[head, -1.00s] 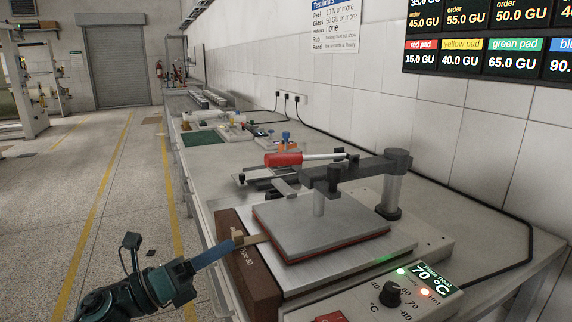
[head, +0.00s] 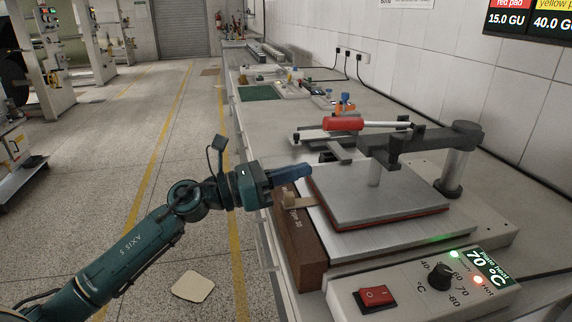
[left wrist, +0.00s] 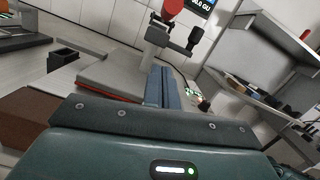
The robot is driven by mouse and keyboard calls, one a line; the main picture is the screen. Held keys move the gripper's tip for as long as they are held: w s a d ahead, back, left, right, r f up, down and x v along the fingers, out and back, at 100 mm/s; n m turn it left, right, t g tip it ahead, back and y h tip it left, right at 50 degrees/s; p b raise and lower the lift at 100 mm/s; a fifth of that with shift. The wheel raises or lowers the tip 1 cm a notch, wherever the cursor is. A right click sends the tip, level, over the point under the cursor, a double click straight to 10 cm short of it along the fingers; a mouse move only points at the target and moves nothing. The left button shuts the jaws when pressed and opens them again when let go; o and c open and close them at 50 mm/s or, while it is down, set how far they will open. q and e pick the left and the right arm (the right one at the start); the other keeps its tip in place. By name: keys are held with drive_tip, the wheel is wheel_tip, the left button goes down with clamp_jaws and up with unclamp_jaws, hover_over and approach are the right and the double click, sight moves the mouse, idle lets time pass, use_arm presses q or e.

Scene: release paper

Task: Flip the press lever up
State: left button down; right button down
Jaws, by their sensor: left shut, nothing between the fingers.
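The press lever (head: 372,124) has a red grip on a thin metal rod and lies roughly level above the press. Its red grip end also shows at the top of the left wrist view (left wrist: 171,9). The press (head: 375,196) has a grey upper plate with a red-orange layer under it, and a dark arm on a post. My left gripper (head: 308,169) is shut and empty, its blue fingers beside the left edge of the plate, below and left of the red grip. The fingers also show in the left wrist view (left wrist: 163,86). The right gripper is out of view.
A brown block (head: 298,237) runs along the press's left side. The control box (head: 425,290) with a red switch and dial stands in front. The bench (head: 290,121) carries small items farther back. Open floor (head: 150,160) lies left.

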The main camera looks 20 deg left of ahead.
use_arm(q)
drive_tip(key=p+x, duration=0.1)
drive_tip(key=x, duration=0.5)
drive_tip(key=shift+r, duration=0.15)
drive_tip(key=shift+w+r+p, duration=0.25)
drive_tip(key=shift+r+p, duration=0.4)
drive_tip(key=shift+r, duration=0.45)
drive_tip(key=shift+w+a+r, duration=0.1)
drive_tip(key=shift+r, duration=0.5)
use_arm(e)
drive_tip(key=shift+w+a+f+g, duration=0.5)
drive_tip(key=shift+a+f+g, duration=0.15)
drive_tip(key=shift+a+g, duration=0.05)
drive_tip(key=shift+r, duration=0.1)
